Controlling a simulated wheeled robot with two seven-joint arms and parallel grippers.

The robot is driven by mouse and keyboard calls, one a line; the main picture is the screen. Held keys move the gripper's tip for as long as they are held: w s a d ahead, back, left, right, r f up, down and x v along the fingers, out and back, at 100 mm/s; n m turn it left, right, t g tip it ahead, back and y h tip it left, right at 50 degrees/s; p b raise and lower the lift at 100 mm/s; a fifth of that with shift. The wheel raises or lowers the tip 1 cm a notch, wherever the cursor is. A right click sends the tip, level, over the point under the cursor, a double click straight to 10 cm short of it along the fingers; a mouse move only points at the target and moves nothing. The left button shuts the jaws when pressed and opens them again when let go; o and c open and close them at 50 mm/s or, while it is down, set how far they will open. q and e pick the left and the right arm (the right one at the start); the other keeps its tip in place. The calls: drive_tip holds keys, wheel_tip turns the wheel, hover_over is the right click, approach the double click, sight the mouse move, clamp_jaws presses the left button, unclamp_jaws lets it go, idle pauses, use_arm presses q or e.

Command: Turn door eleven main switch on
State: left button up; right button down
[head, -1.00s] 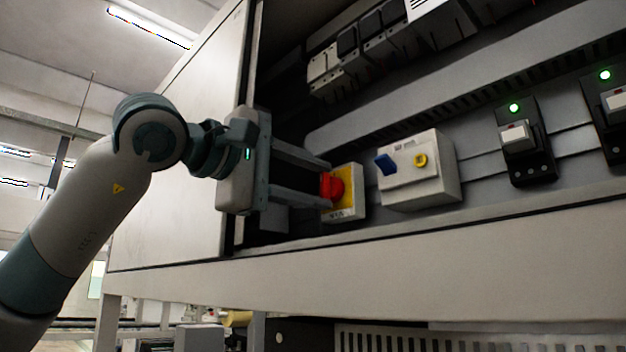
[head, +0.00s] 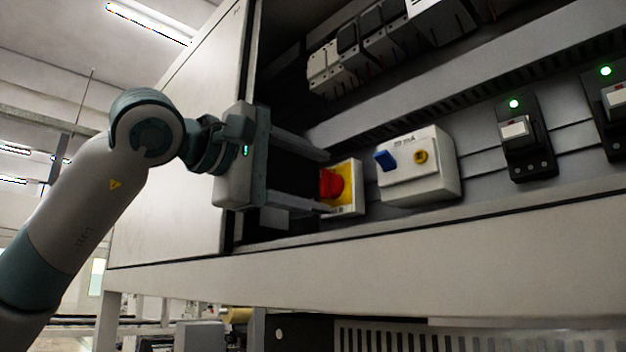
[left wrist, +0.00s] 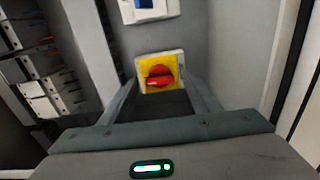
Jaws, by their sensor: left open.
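The main switch is a red rotary knob (head: 331,184) on a yellow plate with a pale housing (head: 357,190), low in the open cabinet. In the left wrist view the red knob (left wrist: 160,77) sits ahead, between and beyond the fingers. My left gripper (head: 325,181) is open, its two fingers apart above and below the knob in the head view. I cannot tell whether either finger touches the knob. The lower fingertip is close to the plate's lower left edge. My right gripper is not in view.
A white box with a blue lever and yellow button (head: 418,168) is right of the switch. Black modules with green lights (head: 525,140) stand farther right. A row of breakers (head: 370,40) is above. The cabinet's lower edge (head: 420,240) and left panel (head: 185,150) bound the space.

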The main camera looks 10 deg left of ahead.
use_arm(q)
drive_tip(key=b+v, duration=0.2)
drive_tip(key=v, duration=1.5)
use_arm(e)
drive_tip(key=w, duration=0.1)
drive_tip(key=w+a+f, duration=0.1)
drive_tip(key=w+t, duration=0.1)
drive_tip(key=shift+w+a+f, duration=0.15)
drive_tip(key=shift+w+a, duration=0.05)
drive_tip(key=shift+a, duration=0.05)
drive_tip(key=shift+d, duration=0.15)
